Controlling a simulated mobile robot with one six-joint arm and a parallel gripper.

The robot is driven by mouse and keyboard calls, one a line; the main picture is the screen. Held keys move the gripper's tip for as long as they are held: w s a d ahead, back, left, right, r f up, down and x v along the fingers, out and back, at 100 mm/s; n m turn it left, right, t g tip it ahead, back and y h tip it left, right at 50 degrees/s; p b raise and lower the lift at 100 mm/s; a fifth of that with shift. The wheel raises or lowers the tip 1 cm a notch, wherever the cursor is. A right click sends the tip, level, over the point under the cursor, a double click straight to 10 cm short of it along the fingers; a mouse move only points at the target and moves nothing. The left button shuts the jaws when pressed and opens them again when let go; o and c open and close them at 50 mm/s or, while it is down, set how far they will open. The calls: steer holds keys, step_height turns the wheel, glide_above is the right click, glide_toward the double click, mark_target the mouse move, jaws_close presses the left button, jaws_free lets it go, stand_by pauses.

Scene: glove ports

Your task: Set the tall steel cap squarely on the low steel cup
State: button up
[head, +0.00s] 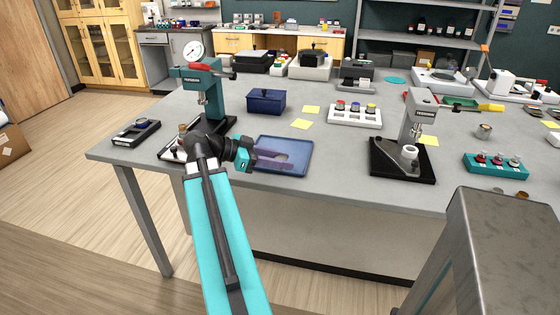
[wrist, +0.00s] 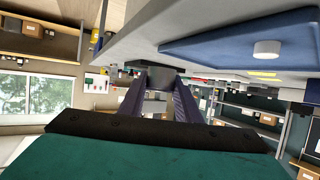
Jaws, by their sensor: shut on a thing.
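My gripper (head: 272,158) reaches out sideways over the blue tray (head: 304,144), its purple fingers pointing right. In the wrist view the fingers (wrist: 160,92) are shut on a dark grey metal piece (wrist: 162,76), which looks like the tall steel cap. The head view does not show the held piece clearly. A short pale round piece (wrist: 266,50) sits on the tray in the wrist view, apart from the held piece; it may be the low steel cup. A small metal cylinder (head: 484,131) also stands on the table at the right.
A teal press (head: 212,95) stands left of the tray and a grey press (head: 412,130) with a white ring stands right of it. A dark blue box (head: 266,101), yellow notes (head: 302,124) and a white button block (head: 355,116) lie behind. Bare tabletop lies between tray and grey press.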

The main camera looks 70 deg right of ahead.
steer(key=w+a+f+n+t+h, duration=0.15)
steer(key=w+a+n+t, duration=0.5)
steer(key=w, duration=0.75)
steer(key=w+a+f+n+t+h, duration=0.1)
steer(key=w+a+f+n+t, duration=0.2)
steer(key=w+a, duration=0.85)
steer(key=w+a+n+t+h, duration=0.2)
steer(key=w+a+n+t, duration=0.4)
steer(key=w, duration=0.9)
steer(key=w+a+r+n+t+y, duration=0.2)
steer(key=w+a+n+t+y, duration=0.1)
steer(key=a, duration=0.7)
steer(key=w+a+r+n+t+y, duration=0.3)
steer(key=w+a+n+y, duration=0.2)
steer(key=w+a, duration=0.3)
steer(key=w+a+r+n+t+y, duration=0.3)
steer(key=w+a+n+y, duration=0.1)
steer(key=a, duration=0.8)
steer(key=shift+w+n+y, duration=0.35)
steer(key=shift+w+n, duration=0.2)
steer(key=shift+w, duration=0.6)
steer(key=shift+s+a, duration=0.1)
